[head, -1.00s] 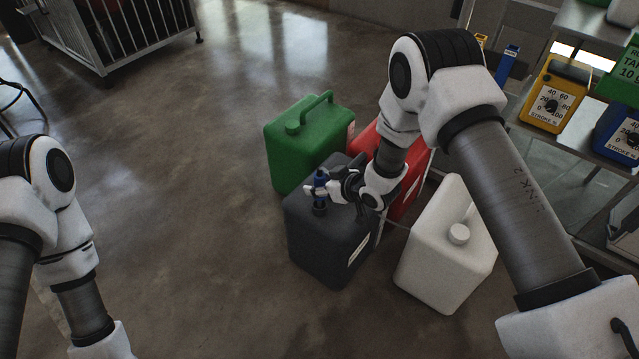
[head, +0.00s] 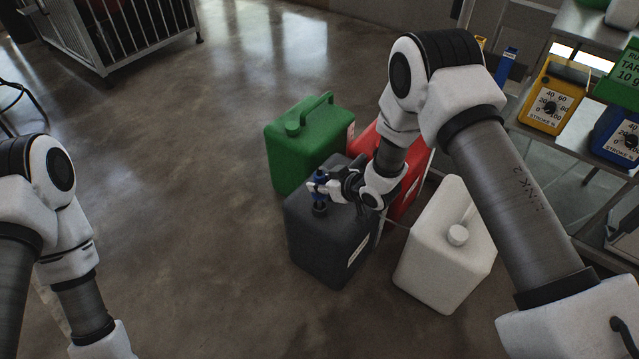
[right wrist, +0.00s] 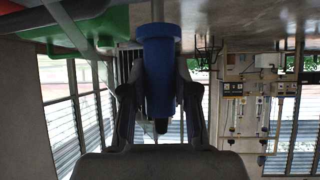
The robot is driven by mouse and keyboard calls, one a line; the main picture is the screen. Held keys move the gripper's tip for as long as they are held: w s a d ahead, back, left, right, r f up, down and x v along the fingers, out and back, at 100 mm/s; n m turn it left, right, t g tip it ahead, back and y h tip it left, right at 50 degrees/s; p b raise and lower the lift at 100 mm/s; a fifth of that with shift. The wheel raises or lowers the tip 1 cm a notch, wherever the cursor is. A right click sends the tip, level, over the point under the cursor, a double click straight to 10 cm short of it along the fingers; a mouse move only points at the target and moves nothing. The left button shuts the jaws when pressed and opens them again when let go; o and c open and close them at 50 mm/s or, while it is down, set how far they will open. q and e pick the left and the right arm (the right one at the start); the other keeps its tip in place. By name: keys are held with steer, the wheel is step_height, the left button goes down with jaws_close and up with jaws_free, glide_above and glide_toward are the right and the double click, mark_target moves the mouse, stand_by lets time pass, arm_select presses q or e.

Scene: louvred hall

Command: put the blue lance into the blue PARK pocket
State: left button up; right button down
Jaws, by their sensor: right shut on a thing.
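The blue lance (head: 319,182) stands upright at the neck of a dark grey can (head: 310,245); the rest of it is out of sight in the head view. My right gripper (head: 317,188) is shut on its blue head, with the fingers on either side. In the right wrist view the blue head (right wrist: 159,75) is between the fingers, and a thin grey tube (right wrist: 157,12) runs from it to the picture's top edge. A narrow blue holder (head: 507,65) stands by the shelf at the upper right; it looks like the blue PARK pocket, but no lettering is readable. My left gripper is out of view.
A green can (head: 300,150), a red can (head: 412,185) and a white can (head: 445,260) crowd around the dark can. A yellow dosing pump (head: 553,95) and a blue one (head: 617,135) stand on the shelf at right.

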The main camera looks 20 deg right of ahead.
step_height(320, 180, up, 41)
steer(key=p, duration=3.2)
steer(key=shift+f+p, duration=0.15)
steer(key=shift+p, duration=0.2)
